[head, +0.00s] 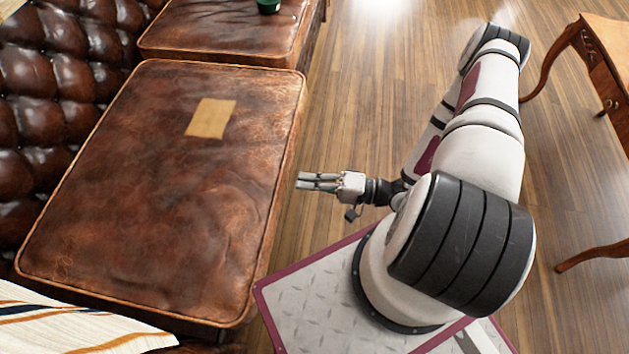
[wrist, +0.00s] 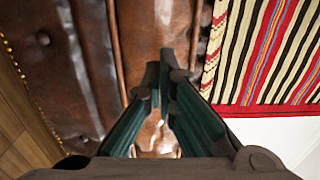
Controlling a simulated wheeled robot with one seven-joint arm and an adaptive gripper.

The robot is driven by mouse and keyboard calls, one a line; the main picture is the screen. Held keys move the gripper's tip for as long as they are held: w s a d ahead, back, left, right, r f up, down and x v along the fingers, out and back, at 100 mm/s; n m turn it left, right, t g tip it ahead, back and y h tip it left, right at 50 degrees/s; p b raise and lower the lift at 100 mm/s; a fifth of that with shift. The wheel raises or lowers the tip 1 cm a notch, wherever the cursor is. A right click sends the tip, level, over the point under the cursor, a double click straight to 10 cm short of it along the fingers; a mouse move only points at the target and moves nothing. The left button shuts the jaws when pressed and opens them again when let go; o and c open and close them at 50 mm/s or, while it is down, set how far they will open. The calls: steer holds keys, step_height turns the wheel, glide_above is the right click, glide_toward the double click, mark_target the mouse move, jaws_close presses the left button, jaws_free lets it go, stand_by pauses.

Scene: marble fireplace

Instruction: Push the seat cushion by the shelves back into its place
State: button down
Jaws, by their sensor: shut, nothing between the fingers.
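A brown leather seat cushion (head: 150,200) with tan piping fills the left half of the head view, its long outer edge facing my arm. A tan paper or patch (head: 211,118) lies flat on it. My gripper (head: 302,181) is shut and empty, pointing left toward that outer edge, with a visible strip of floor between them in the head view. In the wrist view my fingers (wrist: 165,78) are together in front of brown leather (wrist: 90,70) with piped seams. Whether they touch it, I cannot tell. No shelves are in view.
A second cushion (head: 215,35) with a green object (head: 268,5) lies beyond. The tufted sofa back (head: 40,90) is at left, a striped cloth (head: 70,325) at bottom left. A wooden table (head: 600,60) stands at right. A striped red rug (wrist: 265,50) shows in the wrist view.

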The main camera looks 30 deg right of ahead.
steer(key=shift+w+a, duration=0.2)
steer(key=shift+a, duration=0.1)
steer(key=shift+w+a, duration=0.35)
steer(key=shift+a, duration=0.05)
steer(key=shift+w+a, duration=0.2)
steer(key=shift+a, duration=0.1)
steer(key=shift+w+a, duration=0.1)
steer(key=shift+a, duration=0.05)
stand_by(0.3)
steer(key=shift+p+v, duration=0.35)
steer(key=shift+v, duration=1.45)
steer(key=b+v, duration=0.1)
steer(key=v, duration=1.3)
